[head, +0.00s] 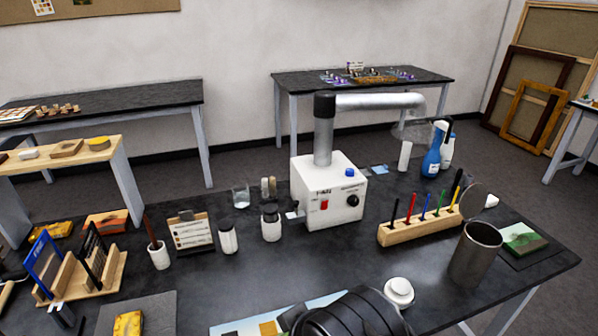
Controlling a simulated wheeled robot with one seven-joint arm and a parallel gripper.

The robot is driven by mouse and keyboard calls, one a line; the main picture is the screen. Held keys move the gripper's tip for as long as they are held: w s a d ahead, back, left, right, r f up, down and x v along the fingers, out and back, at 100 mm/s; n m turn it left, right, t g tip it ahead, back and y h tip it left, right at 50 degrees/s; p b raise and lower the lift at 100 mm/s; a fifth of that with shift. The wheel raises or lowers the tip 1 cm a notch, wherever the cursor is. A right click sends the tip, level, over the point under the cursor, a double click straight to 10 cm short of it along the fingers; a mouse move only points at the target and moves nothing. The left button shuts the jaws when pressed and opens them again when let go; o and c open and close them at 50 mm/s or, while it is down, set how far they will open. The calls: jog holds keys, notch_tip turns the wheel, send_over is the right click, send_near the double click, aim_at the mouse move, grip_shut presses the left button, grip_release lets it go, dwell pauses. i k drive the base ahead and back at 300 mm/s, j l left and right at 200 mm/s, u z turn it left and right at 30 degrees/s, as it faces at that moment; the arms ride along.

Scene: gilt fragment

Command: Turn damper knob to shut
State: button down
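A white fume extractor box (328,192) stands near the middle of the dark bench, with a grey metal duct (324,142) rising from its top and bending right. Its front face carries a black round knob (352,200) at the right and a red switch (324,205) at the left. My gripper is not clearly seen; a dark rounded part, likely my arm, shows at the bottom edge.
On the bench (330,255), a wooden rack of coloured tools (418,227) and a metal cup (474,253) stand to the right of the box. Jars (271,224) stand close at its left. A blue spray bottle (432,157) stands behind right. Bare bench lies in front of the box.

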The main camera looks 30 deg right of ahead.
aim_at(353, 201)
jog(key=z, duration=1.35)
